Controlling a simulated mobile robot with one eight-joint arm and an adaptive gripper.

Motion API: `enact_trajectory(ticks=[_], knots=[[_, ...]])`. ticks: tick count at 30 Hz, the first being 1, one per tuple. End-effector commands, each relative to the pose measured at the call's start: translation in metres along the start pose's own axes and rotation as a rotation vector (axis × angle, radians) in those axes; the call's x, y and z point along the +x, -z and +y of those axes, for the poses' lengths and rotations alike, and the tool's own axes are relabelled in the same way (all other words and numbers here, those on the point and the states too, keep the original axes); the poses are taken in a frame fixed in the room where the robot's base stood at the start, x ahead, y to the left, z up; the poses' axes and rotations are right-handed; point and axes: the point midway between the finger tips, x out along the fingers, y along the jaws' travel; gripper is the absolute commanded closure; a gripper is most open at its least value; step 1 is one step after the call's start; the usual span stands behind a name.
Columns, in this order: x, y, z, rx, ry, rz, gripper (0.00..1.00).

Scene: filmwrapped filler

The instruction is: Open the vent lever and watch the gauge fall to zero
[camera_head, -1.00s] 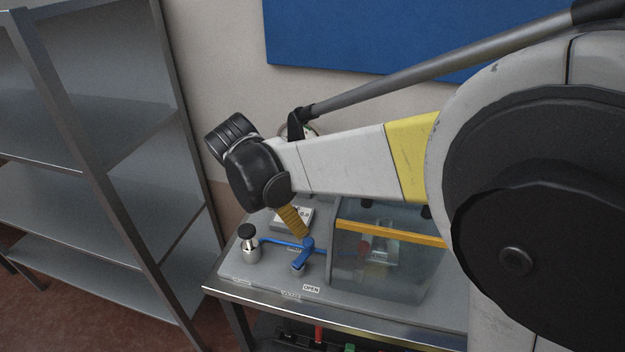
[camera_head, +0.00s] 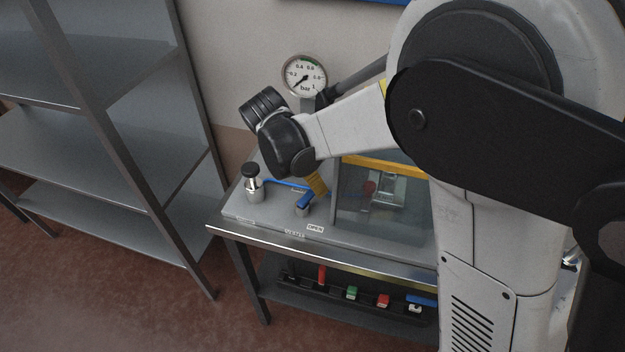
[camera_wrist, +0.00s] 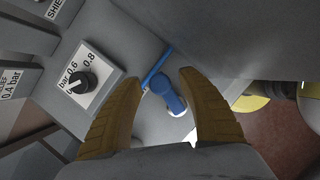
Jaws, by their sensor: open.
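The blue vent lever (camera_head: 303,203) sits on the grey bench top, left of the clear-fronted box, its handle pointing toward the bench's front. An OPEN label (camera_head: 315,229) lies to its front right. My gripper (camera_head: 316,184) reaches down at the lever and partly covers it. In the wrist view my yellow fingers (camera_wrist: 160,78) are apart, with the blue lever (camera_wrist: 172,98) between them; I cannot tell whether they touch it. The round gauge (camera_head: 304,76) stands behind my wrist, marked in bar; its needle appears to point to the lower left, too small to read exactly.
The clear box (camera_head: 380,222) with a yellow edge stands close right of the lever. A black-capped metal fitting (camera_head: 252,185) stands to the left. A dial plate (camera_wrist: 82,82) lies beside my fingers. Grey shelving (camera_head: 85,150) fills the left; coloured items lie on the lower shelf (camera_head: 345,303).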

Motion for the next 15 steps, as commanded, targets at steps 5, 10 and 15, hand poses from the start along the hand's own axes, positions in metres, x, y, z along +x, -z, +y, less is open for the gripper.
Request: enact_trajectory(ticks=[5, 10, 15], knots=[[-0.0003, -0.0001, -0.0001, 0.000, 0.000, 0.000, 0.81], [-0.0003, -0.0001, -0.0002, 0.000, 0.000, 0.000, 1.00], [-0.0003, -0.0001, -0.0003, 0.002, 0.001, 0.000, 1.00]])
